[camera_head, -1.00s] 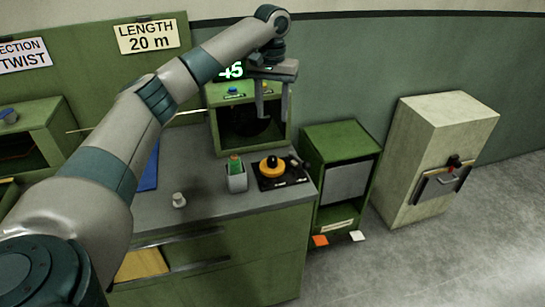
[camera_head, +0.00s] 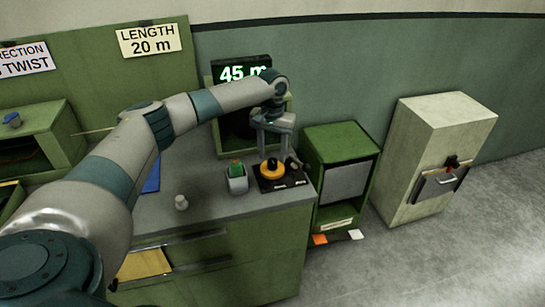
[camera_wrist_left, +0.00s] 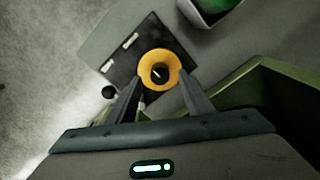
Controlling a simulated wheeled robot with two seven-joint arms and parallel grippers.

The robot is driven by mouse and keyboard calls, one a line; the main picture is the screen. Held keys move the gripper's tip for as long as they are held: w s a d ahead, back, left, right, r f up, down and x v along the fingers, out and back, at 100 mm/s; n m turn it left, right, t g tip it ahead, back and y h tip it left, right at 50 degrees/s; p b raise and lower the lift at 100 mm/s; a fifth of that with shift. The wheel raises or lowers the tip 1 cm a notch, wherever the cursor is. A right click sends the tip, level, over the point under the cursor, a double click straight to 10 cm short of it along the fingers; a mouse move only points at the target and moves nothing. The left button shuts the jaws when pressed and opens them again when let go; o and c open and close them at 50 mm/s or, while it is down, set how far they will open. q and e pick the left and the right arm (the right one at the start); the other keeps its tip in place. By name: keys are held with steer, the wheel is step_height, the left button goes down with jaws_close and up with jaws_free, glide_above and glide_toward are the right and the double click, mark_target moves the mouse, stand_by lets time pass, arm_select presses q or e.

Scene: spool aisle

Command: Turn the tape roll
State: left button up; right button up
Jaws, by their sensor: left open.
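The tape roll (camera_head: 270,172) is an orange-yellow ring on a black base plate (camera_head: 294,183) at the right end of the grey counter. In the left wrist view the tape roll (camera_wrist_left: 160,56) shows from above with a dark centre, on the black plate (camera_wrist_left: 122,57). My left gripper (camera_head: 274,155) is open and points down just over the roll. In the left wrist view its fingers (camera_wrist_left: 160,80) stand to either side of the roll's near part. I cannot tell whether they touch it. My right gripper is not in view.
A grey cup with a green top (camera_head: 237,180) stands just left of the plate. A small white knob (camera_head: 181,202) is farther left on the counter (camera_head: 210,205). A green machine with a "45 m" display (camera_head: 240,72) stands behind. A green cabinet (camera_head: 340,140) stands right of the counter.

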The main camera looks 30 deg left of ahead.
mark_target(272, 160)
arm_select(q)
steer(key=shift+f, duration=1.55)
steer(key=shift+c, duration=0.5)
steer(key=c, duration=1)
steer(key=shift+o, duration=0.2)
steer(key=shift+r+p, duration=0.1)
steer(key=shift+p, duration=0.3)
steer(key=shift+r+m+p, duration=0.1)
steer(key=shift+m+p, duration=1.25)
steer(key=shift+m, duration=0.45)
steer(key=m+p, duration=0.2)
steer(key=m, duration=0.2)
steer(key=m+p, duration=0.1)
steer(key=m, duration=0.4)
steer(key=shift+m, duration=0.4)
steer(key=m, duration=0.5)
